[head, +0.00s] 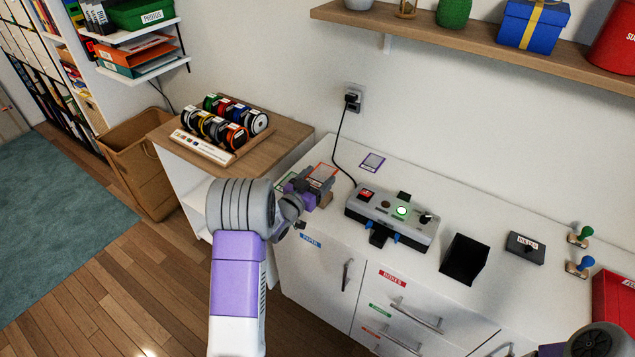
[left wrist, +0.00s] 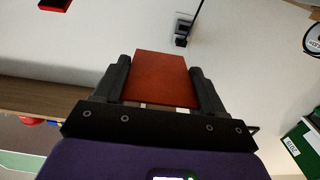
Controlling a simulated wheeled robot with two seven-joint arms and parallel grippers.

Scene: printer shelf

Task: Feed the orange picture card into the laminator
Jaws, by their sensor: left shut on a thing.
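The orange picture card (head: 322,172) shows its orange border at the tip of my left gripper (head: 308,190) in the head view. In the left wrist view the card (left wrist: 160,78) is a plain orange-red sheet between the two dark fingers of my left gripper (left wrist: 162,85), which is shut on it. The grey laminator (head: 388,213) sits on the white counter to the right of the gripper, apart from the card. Its round green light is lit. My right gripper's fingers are not in view; only part of my right arm shows at the bottom right.
A purple-bordered card (head: 372,162) lies behind the laminator. A black bin (head: 464,259), a dark box (head: 525,247) and two stamps (head: 580,237) stand to the right. A wooden desk with a spool rack (head: 215,148) is at left. A power cord (head: 337,137) runs down behind the laminator.

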